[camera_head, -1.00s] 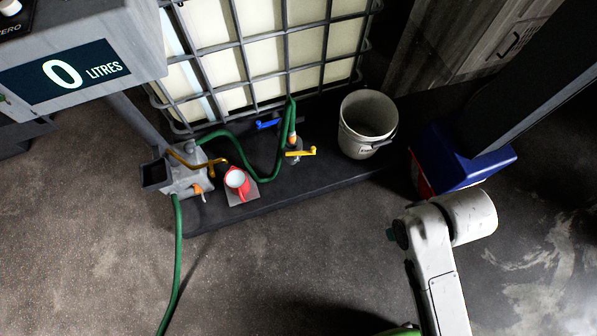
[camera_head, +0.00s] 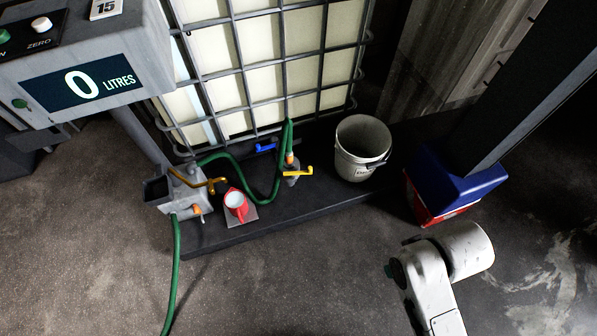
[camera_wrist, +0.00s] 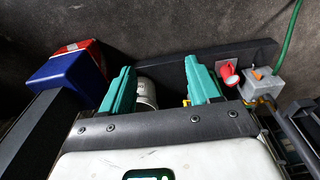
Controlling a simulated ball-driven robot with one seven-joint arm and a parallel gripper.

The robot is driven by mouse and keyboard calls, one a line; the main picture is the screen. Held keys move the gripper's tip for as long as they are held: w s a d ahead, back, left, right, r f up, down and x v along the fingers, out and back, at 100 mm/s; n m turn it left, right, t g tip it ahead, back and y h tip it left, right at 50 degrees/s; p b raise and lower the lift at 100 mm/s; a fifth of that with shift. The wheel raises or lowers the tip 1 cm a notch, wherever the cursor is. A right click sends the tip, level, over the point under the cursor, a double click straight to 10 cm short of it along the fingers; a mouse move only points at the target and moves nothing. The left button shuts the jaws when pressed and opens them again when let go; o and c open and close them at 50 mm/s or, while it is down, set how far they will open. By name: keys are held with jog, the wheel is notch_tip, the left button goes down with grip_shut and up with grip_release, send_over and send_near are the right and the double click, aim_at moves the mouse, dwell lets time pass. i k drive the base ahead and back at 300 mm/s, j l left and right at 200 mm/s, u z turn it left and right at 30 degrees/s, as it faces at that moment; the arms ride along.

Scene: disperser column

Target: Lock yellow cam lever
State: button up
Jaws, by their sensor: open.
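A yellow lever (camera_head: 298,170) sits on the valve fitting low at the front of the caged tank, where a green hose (camera_head: 278,190) comes down. It points to the right in the head view. A blue lever (camera_head: 265,147) is just left of it. A small yellow piece (camera_wrist: 187,102) shows beside the right finger in the wrist view; I cannot tell if it is the same lever. My gripper (camera_wrist: 160,66) has two green fingers spread apart with nothing between their tips. In the head view my arm is at the lower right, away from the valve, and the fingers are out of sight.
A grey-white bucket (camera_head: 362,150) stands right of the valve. A red jug (camera_head: 236,203) and a grey pump box with a brown-yellow handle (camera_head: 190,192) are to the left. A dark low plinth (camera_head: 270,222) runs beneath them. A blue-red post base (camera_head: 450,190) stands right. Floor in front is clear.

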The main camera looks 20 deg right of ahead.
aim_at(310, 169)
jog(key=i+l+u, duration=0.45)
jog(key=l, duration=0.15)
jog(key=i+l+u, duration=0.25)
jog(key=l+u, duration=0.2)
jog(key=l, duration=0.25)
jog(key=i+l+u, duration=0.25)
jog(key=l, duration=0.2)
jog(key=k, duration=0.1)
